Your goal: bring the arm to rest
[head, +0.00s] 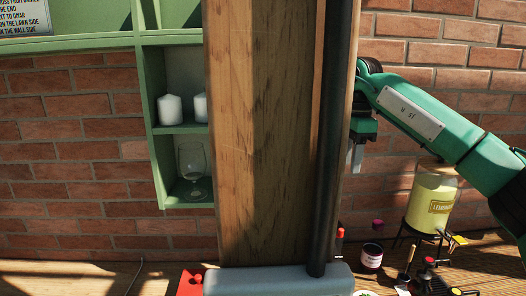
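My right arm comes in from the right edge, with a green forearm. My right gripper (357,160) points down at the right side of the wooden post (260,130), above the table. Its pale fingers are small and partly cut off by the post's edge, so I cannot tell whether they are apart. I make out nothing held in them. My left gripper is not in view.
A dark upright pole (331,130) and a grey block (275,282) stand by the post. A yellow lemonade dispenser (431,203), a dark jar (372,255) and small items crowd the lower right. A green shelf (152,120) holds white candles (170,109) and a glass (191,158).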

